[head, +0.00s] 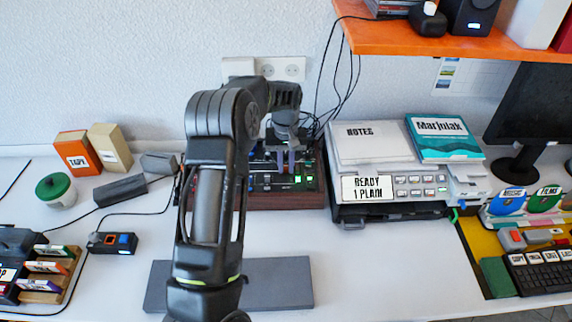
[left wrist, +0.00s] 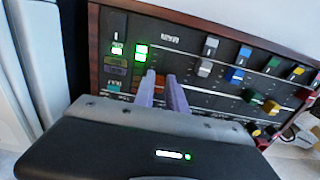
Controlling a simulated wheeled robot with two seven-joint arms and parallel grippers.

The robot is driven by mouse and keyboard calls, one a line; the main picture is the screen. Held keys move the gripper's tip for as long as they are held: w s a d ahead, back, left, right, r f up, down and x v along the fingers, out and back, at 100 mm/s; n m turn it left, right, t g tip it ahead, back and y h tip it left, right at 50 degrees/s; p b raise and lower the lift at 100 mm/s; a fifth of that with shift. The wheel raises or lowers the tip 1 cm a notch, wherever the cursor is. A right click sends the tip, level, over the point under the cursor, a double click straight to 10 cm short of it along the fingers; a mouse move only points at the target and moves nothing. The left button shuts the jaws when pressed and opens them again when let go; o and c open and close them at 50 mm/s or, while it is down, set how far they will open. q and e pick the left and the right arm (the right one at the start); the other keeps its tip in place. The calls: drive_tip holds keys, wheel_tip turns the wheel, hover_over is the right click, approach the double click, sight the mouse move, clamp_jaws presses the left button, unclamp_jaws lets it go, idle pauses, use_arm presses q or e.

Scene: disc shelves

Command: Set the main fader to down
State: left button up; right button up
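The mixer panel (head: 262,201) is a dark board in a brown-red wooden frame at the back middle of the desk. In the left wrist view the panel (left wrist: 190,45) shows lit green buttons (left wrist: 141,52) and several coloured knobs, such as a grey one (left wrist: 211,46) and a blue one (left wrist: 243,55). My left gripper (head: 286,163) is over the panel. In the left wrist view its two fingers (left wrist: 160,77) point at the panel beside the green buttons, with a narrow gap between them. I see nothing clearly held. I cannot make out the main fader; the fingers cover part of the panel.
Right of the panel stands a printer-like device (head: 400,200) with notes and a teal book (head: 444,138) on top. An orange shelf (head: 430,42) hangs above right. A grey slab (head: 275,285) lies in front. A switch box (head: 113,243) with cables is at left.

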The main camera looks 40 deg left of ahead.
use_arm(q)
clamp_jaws()
idle(0.9)
